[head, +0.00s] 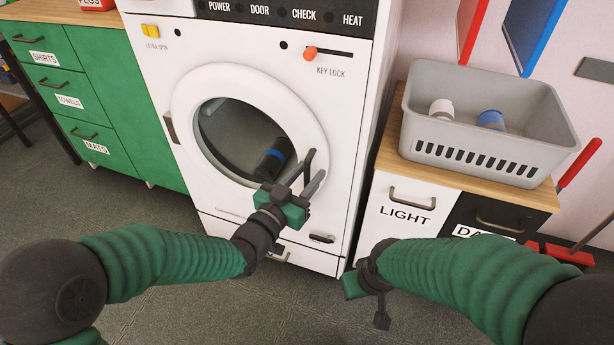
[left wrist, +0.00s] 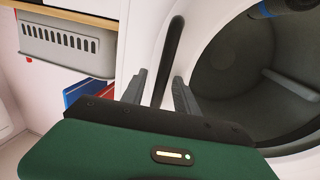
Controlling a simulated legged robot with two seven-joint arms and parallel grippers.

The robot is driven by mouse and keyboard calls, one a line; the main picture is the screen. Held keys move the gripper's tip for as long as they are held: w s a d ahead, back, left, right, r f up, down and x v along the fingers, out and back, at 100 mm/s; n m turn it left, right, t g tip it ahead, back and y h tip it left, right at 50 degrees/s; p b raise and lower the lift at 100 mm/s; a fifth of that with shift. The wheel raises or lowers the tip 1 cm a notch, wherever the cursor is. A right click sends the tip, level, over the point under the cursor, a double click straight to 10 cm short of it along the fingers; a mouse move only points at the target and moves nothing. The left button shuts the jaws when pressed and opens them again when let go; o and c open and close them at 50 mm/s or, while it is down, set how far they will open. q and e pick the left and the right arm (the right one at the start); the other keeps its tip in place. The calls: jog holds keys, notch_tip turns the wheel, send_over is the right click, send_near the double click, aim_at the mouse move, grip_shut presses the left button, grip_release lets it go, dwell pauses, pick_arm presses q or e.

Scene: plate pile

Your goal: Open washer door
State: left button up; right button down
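The washer's round door (head: 290,98), a white ring around dark glass, looks shut in the head view. It also shows in the left wrist view (left wrist: 205,40). Its dark door handle (head: 308,160) is at the ring's lower right. My left gripper (head: 312,178) is at the handle. In the left wrist view its two grey fingers (left wrist: 163,88) are apart, with the black handle bar (left wrist: 172,55) between them; I cannot tell whether they touch it. My right gripper (head: 372,300) hangs low in front of the light cabinet, away from the washer; its finger gap is unclear.
A grey basket (head: 490,155) with bottles stands on the cabinet at right. A dark bottle (head: 273,160) shows behind the door glass. A green drawer unit (head: 125,95) stands left of the washer. Red brooms (head: 575,165) lean at far right. Floor (head: 140,205) before the washer is clear.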

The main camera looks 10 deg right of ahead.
pick_arm(q)
grip_shut()
dwell(1.3)
